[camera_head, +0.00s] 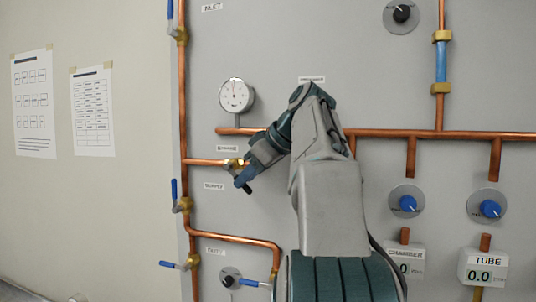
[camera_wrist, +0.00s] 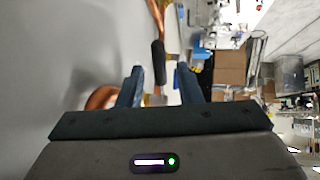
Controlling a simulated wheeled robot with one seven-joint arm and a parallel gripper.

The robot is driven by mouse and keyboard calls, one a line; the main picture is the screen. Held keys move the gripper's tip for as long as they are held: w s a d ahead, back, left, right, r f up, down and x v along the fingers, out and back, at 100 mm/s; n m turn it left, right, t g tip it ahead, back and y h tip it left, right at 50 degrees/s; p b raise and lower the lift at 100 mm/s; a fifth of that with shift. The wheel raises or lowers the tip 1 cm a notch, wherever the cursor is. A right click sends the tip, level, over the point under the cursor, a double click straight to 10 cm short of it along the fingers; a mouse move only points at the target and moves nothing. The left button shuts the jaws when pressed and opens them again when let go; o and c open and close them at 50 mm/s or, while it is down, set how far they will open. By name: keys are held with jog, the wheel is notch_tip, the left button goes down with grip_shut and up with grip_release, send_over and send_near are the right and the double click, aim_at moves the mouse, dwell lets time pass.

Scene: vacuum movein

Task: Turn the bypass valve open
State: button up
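A brass valve (camera_head: 234,164) sits on a short horizontal copper pipe below the round gauge, beside a small label too blurred to read surely. My gripper (camera_head: 243,178) is at this valve and covers part of it. A dark handle (camera_head: 247,188) pokes out by the fingers. In the wrist view, my gripper (camera_wrist: 160,78) is open, with one blue finger on each side of the black handle (camera_wrist: 158,62). Gaps show between the handle and both fingers. The handle's exact angle to its pipe is hard to tell.
A vertical copper pipe (camera_head: 183,110) with blue-handled valves runs left of my gripper. The gauge (camera_head: 236,95) is just above. Blue knobs (camera_head: 407,203) and display boxes (camera_head: 485,267) are at the right. The wrist view shows a cluttered room beyond the panel.

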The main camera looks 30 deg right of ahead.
jog(key=p+v, duration=0.1)
jog(key=v, duration=0.9)
jog(key=shift+s+r+p, duration=0.25)
jog(key=shift+r+p, duration=0.05)
jog(key=shift+p, duration=0.05)
jog(key=shift+d, duration=0.1)
